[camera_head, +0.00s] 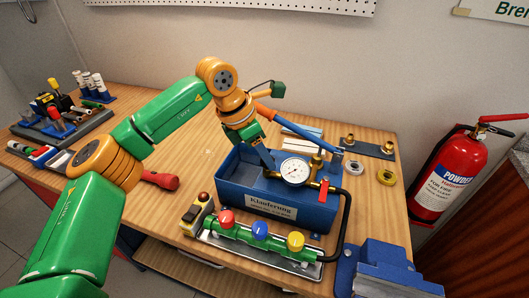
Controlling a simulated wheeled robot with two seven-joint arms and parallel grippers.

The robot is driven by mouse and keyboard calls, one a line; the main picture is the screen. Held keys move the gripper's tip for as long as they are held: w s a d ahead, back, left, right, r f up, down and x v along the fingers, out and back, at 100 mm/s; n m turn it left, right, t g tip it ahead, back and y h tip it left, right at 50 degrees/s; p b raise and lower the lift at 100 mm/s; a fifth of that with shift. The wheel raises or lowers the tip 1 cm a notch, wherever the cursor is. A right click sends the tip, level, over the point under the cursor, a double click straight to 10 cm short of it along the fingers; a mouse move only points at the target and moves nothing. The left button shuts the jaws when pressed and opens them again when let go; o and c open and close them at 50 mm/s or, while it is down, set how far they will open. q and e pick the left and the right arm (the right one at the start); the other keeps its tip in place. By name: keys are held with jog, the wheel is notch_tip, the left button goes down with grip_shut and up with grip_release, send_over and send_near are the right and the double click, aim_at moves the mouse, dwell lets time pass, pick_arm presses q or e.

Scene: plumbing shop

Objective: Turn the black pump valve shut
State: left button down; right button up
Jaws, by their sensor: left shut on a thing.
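The pump is a blue open box (262,207) with a white label, standing at the table's front middle. A round white pressure gauge (295,171) sits on it, with a brass fitting and a small red handle (323,190) at its right. The pump lever (283,117) has an orange grip and slopes down to the right behind the gauge. My left gripper (266,157) points down into the box just left of the gauge. It is shut on the black pump valve, which its fingers and the gauge largely hide. My right gripper is out of view.
A manifold with red, blue and yellow knobs (260,231) stands in front of the pump. A black hose (346,215) curves down at its right. A blue vise (385,268) is at the front right corner. A red flashlight (160,180) lies to the left.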

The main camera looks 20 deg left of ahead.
pick_arm(q)
jog(key=c, duration=0.5)
grip_release()
jog(key=b+v, duration=0.1)
jog(key=v, duration=0.6)
jog(key=shift+a, duration=0.15)
